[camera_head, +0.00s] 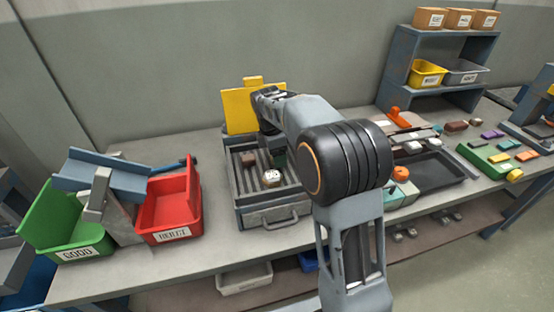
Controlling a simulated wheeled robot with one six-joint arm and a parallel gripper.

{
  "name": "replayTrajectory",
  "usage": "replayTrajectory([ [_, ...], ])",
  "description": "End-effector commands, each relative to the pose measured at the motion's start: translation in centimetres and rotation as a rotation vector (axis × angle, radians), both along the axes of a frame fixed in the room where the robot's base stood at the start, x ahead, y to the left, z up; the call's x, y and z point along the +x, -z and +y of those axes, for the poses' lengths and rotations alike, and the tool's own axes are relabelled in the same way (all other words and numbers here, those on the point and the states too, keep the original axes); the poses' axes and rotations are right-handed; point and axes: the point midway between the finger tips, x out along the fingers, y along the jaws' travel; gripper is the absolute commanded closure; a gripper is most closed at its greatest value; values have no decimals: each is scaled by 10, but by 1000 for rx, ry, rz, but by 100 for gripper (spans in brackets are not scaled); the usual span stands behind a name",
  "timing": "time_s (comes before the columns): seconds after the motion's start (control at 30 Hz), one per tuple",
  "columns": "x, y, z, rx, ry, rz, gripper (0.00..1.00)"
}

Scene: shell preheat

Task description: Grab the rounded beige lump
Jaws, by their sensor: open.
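A rounded pale beige lump (270,178) with dark marks on it lies on the ribbed bed of a grey open-topped unit (273,217). My gripper (279,160) is just above and behind the lump, seen from behind my arm. Its fingers are small and dark here, and I see nothing held between them. The gap between the fingers and the lump is hard to judge. A brown block (248,158) lies on the same bed, behind and left of the lump. My arm hides the right part of the unit.
A yellow raised plate (240,112) stands behind the unit. A red bin (172,207) and a green bin (68,230) stand left, by a blue chute (104,176). Right of my arm are a dark tray (435,172), an orange rounded item (401,173) and a shelf (402,62).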

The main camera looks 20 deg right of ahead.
Motion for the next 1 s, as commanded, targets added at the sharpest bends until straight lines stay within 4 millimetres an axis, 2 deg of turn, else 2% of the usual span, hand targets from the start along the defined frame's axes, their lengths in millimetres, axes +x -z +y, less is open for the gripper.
replayTrajectory([
  [0.1, 0, 9, -1, 0, 0, 1, 32],
  [0.37, 0, 10, -2, 0, 0, 0, 32],
  [0.93, 0, 10, -1, 0, 0, -1, 86],
  [1.0, 0, 9, -1, 0, 0, -1, 86],
])
